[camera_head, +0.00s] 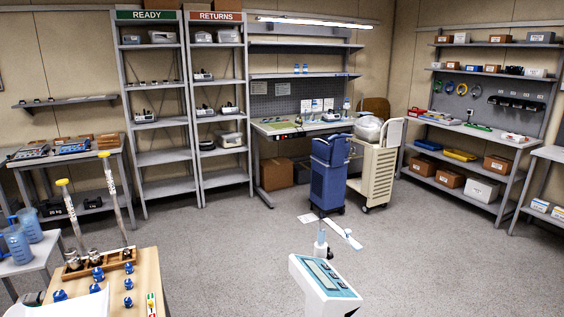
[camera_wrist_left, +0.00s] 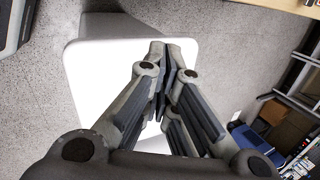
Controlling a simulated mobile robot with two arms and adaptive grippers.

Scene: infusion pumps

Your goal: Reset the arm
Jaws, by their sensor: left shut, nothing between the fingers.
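My left gripper (camera_wrist_left: 165,62) shows in the left wrist view with its two dark-padded fingers together at the tips. It is shut, and nothing shows between the fingers. A plain white surface (camera_wrist_left: 95,75) with rounded corners lies behind the fingers, and I cannot tell how far below them it is. In the head view I cannot make out my left gripper. My right gripper is in neither view.
A wooden table (camera_head: 148,268) at the lower left holds blue-topped pieces and a wooden rack (camera_head: 100,263) with long yellow-tipped items. A white device with a teal panel (camera_head: 325,280) stands at the bottom centre. A blue cart (camera_head: 328,180) stands farther back.

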